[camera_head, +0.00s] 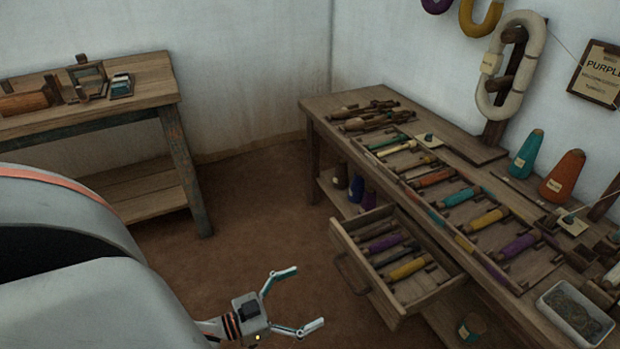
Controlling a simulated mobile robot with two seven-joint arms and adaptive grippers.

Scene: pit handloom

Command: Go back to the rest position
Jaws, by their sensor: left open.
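My left gripper (292,300) shows at the bottom middle of the head view. Its two fingers are spread wide and nothing is between them. It hangs over the brown floor (265,205), left of the open drawer (349,238) and apart from it. My right gripper does not show in this view.
The drawer juts from the right workbench (320,106) and holds several wound bobbins. More bobbins, teal and orange cones (562,177) and a grey tray (543,304) sit on the benchtop. Another wooden table (150,92) stands at the left. Floor between them is clear.

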